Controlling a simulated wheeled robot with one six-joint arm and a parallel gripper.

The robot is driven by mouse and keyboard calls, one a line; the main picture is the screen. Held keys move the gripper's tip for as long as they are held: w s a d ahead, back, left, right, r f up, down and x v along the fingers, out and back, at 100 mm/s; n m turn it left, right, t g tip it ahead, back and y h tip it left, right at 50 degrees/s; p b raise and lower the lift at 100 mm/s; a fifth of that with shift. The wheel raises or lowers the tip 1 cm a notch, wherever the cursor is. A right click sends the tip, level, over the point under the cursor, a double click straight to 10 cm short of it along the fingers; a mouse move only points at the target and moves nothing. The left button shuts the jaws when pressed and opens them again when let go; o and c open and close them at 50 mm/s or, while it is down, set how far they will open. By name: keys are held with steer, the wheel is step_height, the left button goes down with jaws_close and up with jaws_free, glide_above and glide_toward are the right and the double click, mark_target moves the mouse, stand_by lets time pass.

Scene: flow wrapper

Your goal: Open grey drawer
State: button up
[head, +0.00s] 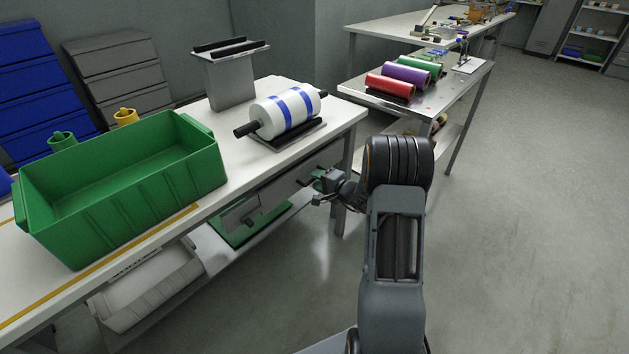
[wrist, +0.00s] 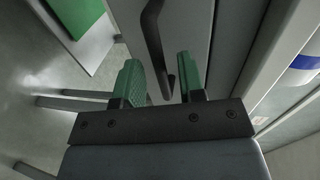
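A grey drawer (head: 283,190) sits under the white worktable's top, near its right end, and looks shut. Its dark bar handle (wrist: 152,30) runs down the drawer front in the wrist view. My gripper (head: 319,187) is right in front of this drawer in the head view. In the wrist view my gripper (wrist: 158,62) has its two green fingers apart, with the lower end of the handle showing between them, closer to the right finger. I cannot tell whether either finger touches it. In the head view my gripper partly hides the handle area.
A second drawer front (head: 238,214) with a dark handle is to the left. On the worktable (head: 335,118) are a green bin (head: 125,190) and a white roll with blue bands (head: 287,110). A side table with coloured rolls stands behind. The floor at right is clear.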

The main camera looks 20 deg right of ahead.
steer(key=shift+x, duration=0.85)
steer(key=shift+c, duration=0.3)
jaws_close()
